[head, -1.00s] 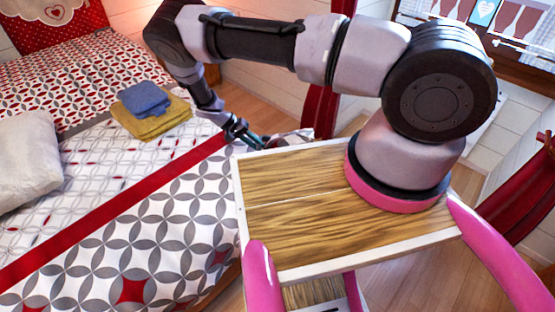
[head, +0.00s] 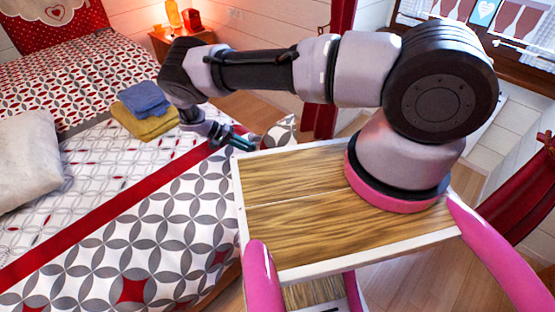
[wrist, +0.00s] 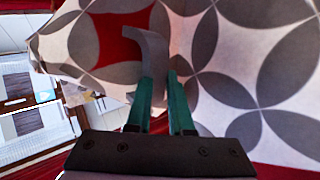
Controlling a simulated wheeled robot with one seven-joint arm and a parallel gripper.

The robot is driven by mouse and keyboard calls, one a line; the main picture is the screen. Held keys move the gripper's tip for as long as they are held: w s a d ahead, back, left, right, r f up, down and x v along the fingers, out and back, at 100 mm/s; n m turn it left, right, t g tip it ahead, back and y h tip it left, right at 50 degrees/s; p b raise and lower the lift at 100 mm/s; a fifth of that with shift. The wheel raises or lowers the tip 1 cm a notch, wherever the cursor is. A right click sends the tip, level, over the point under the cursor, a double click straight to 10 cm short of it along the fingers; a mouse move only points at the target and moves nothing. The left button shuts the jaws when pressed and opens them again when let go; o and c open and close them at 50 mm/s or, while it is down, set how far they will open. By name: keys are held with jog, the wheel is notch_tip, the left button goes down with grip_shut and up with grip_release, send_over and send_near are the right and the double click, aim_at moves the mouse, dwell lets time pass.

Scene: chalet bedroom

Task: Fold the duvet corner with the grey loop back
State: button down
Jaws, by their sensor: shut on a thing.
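The duvet (head: 180,200) is white with grey circles and red accents, and it has a red band across it. Its corner (head: 280,132) stands raised beside the bed, past the tips of my gripper (head: 245,143). In the wrist view the patterned cloth of the duvet (wrist: 235,60) fills most of the picture. A grey loop (wrist: 152,55) hangs from the cloth there, and its end lies between the two teal fingers. My gripper (wrist: 160,95) is shut on the grey loop. In the head view the loop is too small or hidden to make out.
A folded blue towel (head: 144,99) on a yellow towel (head: 148,124) lies on the bed, close to my wrist. A grey-white pillow (head: 28,160) lies at the left. A bedside table (head: 180,40) with an orange lamp (head: 174,14) stands at the back.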

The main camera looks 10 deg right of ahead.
jog(key=shift+w+a+f+h, duration=0.2)
jog(key=shift+a+h, duration=0.1)
jog(key=shift+a+f, duration=0.65)
jog(key=shift+f, duration=0.35)
jog(key=shift+c, duration=2)
grip_release()
jog(key=s+a, duration=0.6)
jog(key=s, duration=0.1)
jog(key=s+a, duration=0.7)
jog(key=shift+a, duration=0.1)
